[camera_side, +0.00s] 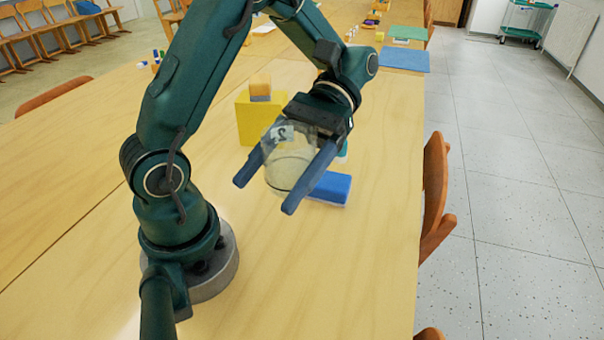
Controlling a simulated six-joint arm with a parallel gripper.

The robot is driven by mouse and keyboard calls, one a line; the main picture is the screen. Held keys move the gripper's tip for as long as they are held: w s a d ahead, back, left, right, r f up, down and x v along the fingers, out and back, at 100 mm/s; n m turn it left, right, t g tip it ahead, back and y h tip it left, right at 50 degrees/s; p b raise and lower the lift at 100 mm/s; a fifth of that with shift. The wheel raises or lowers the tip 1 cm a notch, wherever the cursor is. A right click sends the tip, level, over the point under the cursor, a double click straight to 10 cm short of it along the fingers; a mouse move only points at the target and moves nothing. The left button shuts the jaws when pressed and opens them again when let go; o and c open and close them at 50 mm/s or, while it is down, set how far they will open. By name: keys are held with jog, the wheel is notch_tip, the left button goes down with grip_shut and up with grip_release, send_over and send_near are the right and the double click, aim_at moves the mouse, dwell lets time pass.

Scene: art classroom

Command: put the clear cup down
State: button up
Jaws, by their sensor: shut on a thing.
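The clear cup (289,170) is see-through, with a small pale label marked with a dark figure near its upper part. My gripper (264,196) is shut on the cup, with one blue-grey finger on each side of it. The cup appears to be held above the wooden table (330,270), tilted in the picture; the exact gap beneath it is hard to tell. I cannot tell whether anything is inside the cup.
A blue block (331,188) lies just right of my gripper. A yellow box (252,118) with a small orange-and-grey block (260,91) on top stands behind. A pale-and-teal item is partly hidden behind my gripper. The table's front is clear. Chairs (436,190) stand along the right edge.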

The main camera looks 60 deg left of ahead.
jog(key=w+d+r+n+t+h, duration=0.5)
jog(key=w+d+r+n, duration=0.1)
notch_tip(320, 180, down, 11)
jog(key=x, duration=0.4)
jog(key=f+x, duration=0.1)
jog(key=x, duration=0.4)
jog(key=a+x, duration=0.1)
jog(key=x, duration=0.3)
jog(key=shift+s+d+f, duration=0.1)
jog(key=shift+d+f, duration=0.1)
jog(key=shift+f, duration=2.3)
jog(key=o, duration=1.2)
